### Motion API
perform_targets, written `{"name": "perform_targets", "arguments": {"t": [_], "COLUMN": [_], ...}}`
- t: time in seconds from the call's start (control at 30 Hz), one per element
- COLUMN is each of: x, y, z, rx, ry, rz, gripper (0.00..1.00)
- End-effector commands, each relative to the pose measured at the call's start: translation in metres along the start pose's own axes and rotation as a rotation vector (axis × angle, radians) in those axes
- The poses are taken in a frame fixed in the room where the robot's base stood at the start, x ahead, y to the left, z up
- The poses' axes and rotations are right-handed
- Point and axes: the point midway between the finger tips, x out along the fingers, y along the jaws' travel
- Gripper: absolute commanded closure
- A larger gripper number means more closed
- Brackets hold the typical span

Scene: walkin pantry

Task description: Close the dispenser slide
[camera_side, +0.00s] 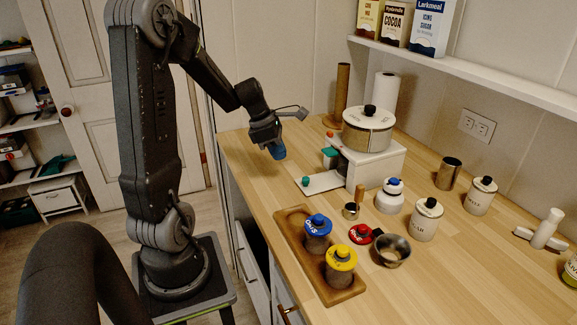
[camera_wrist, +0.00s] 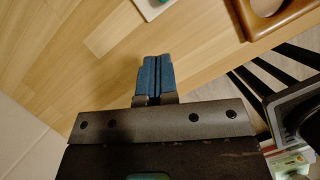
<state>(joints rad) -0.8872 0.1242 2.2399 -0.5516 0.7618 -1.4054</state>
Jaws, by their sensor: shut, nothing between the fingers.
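The dispenser (camera_side: 375,160) is a white box with a round, black-knobbed canister on top, near the back of the counter. Its slide (camera_side: 317,183), a flat white plate with a small teal knob (camera_side: 305,181) near its outer end, sticks out to the left from the base. A corner of the white plate shows at the top edge in the wrist view (camera_wrist: 155,8). My gripper (camera_side: 279,153) has blue fingertips, pressed together and empty in the wrist view (camera_wrist: 155,70). It hangs above the counter, left of the slide and apart from it.
A wooden tray (camera_side: 284,218) with blue-lidded and yellow-lidded jars lies at the front. A red lid (camera_side: 359,235), a metal bowl (camera_side: 391,250), a small cup and white canisters stand to the right. The counter between my gripper and the tray is clear.

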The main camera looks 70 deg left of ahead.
Motion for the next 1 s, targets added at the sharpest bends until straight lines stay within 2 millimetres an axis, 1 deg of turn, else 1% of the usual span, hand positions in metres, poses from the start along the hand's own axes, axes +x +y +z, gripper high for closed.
{"name": "perform_targets", "arguments": {"t": [0.03, 0.2, 0.27, 0.4, 0.47, 0.57, 0.67, 1.0], "x": [-0.011, -0.032, -0.036, -0.045, -0.045, -0.038, -0.025, 0.045], "y": [0.001, 0.001, 0.0, -0.009, -0.011, -0.011, -0.011, -0.012], "z": [0.0, 0.0, -0.001, -0.018, -0.021, -0.02, -0.019, -0.019], "rx": [0.0, -0.001, -0.001, -0.005, -0.003, -0.001, 0.001, -0.001], "ry": [-0.001, -0.001, 0.0, 0.002, 0.002, 0.001, 0.002, 0.002], "rz": [0.007, 0.003, 0.002, 0.001, -0.002, -0.005, -0.007, -0.009], "gripper": [1.0, 1.0, 1.0, 1.0, 1.0, 1.0, 1.0, 1.0]}}
